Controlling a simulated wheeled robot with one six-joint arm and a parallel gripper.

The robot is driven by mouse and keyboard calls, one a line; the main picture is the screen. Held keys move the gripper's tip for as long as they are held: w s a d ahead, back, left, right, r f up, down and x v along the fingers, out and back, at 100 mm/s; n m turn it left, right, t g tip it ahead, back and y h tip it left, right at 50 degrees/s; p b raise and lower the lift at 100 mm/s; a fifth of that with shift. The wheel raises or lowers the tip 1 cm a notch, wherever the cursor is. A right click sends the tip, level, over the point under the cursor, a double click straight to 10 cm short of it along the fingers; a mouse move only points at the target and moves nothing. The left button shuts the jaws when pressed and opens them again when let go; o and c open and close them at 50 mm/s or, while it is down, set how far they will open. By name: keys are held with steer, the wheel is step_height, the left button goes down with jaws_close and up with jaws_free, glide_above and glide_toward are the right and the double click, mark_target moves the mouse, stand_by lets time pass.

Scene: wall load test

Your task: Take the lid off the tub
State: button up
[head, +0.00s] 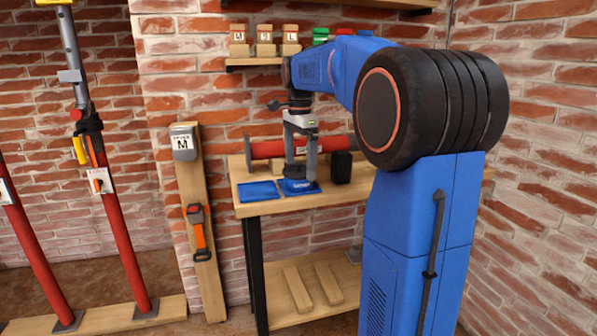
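My gripper (300,176) points straight down over the workbench, its two grey fingers spread apart. The fingertips reach down to a low blue item with white lettering (299,188), which looks like the tub with its lid. The fingers partly hide it, and I cannot tell whether they touch or grip it. I cannot make out a seam between lid and tub at this size. A flat blue mat or cloth (260,192) lies on the bench to its left.
On the wooden workbench (275,208), a red cylinder with dark end discs (268,150) lies behind the gripper, and a black block (341,168) stands to the right. A shelf (250,62) with labelled wooden blocks is above. Red posts (123,240) stand at left.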

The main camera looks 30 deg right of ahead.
steer(key=c, duration=1.1)
steer(key=shift+o, duration=0.2)
